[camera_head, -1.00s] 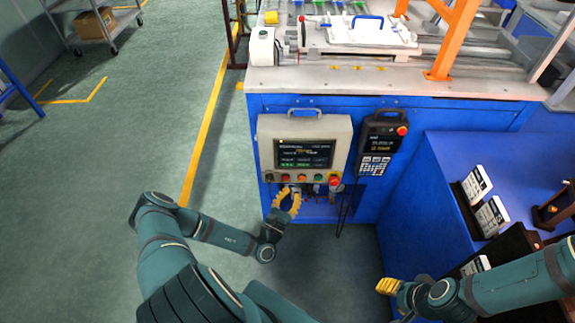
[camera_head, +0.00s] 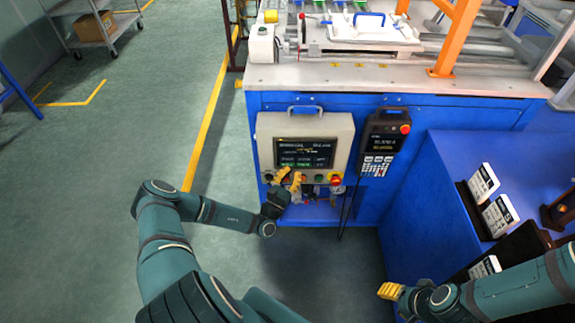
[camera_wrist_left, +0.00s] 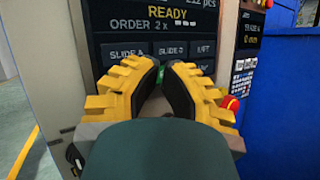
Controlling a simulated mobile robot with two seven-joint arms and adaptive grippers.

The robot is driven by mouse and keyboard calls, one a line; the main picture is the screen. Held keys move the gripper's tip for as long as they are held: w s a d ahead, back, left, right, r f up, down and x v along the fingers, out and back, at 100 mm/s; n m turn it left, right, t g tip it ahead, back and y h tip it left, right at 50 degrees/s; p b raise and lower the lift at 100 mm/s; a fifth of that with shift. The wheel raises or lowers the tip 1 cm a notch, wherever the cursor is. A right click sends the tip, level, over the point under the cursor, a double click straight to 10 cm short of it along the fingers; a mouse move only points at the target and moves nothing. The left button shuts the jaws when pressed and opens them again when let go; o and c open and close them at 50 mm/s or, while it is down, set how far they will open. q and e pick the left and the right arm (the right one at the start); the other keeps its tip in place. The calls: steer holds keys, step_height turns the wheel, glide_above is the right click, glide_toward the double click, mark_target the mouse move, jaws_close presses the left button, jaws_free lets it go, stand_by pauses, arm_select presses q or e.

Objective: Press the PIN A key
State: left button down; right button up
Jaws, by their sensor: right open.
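The grey control panel (camera_head: 343,130) hangs on the blue machine front. Its dark screen (camera_head: 304,153) has rows of keys. In the left wrist view the screen (camera_wrist_left: 115,22) reads READY, above keys including a SLIDE A key (camera_wrist_left: 126,51). I cannot make out a PIN A label; my fingers cover part of the panel. Contact cannot be told. My right gripper (camera_head: 390,291) is open at the lower right, away from the panel.
A row of buttons with a red knob (camera_head: 336,180) runs under the screen. A handheld pendant (camera_head: 380,143) hangs to the right. A blue bench (camera_head: 445,185) with white-labelled boxes stands at the right. Green floor (camera_head: 90,190) on the left is clear.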

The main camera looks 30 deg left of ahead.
arm_select(q)
steer(key=c, duration=1.7)
jaws_free()
jaws_close()
steer(key=shift+w+a, duration=0.25)
steer(key=shift+w, duration=0.1)
steer(key=shift+w+a, duration=0.15)
steer(key=shift+w, duration=0.15)
steer(key=shift+s+d+p, duration=0.4)
steer(key=shift+s+p, duration=0.25)
steer(key=shift+s, duration=0.05)
